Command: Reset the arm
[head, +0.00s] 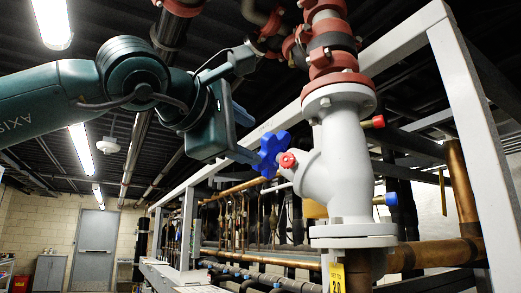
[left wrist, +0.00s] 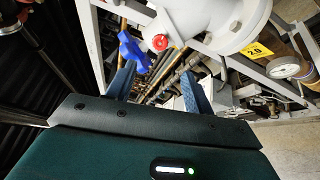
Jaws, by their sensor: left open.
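My left arm (head: 60,97) comes in from the left in the head view. Its gripper (head: 245,135) is raised just left of a blue star-shaped handwheel (head: 270,152) on a grey valve body (head: 340,165). In the left wrist view the two blue fingers of the left gripper (left wrist: 157,90) stand apart with nothing between them. The blue handwheel shows beyond the left finger in that view (left wrist: 133,52), beside a red knob (left wrist: 160,42). I cannot tell in the head view whether a finger touches the handwheel. My right gripper is not in view.
A grey frame (head: 465,130) surrounds the valve. Red flanges (head: 332,58) sit above it, and a yellow tag (head: 337,277) hangs below. Copper pipes (head: 430,255) run behind. The floor side at the left, towards a grey door (head: 95,250), looks clear.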

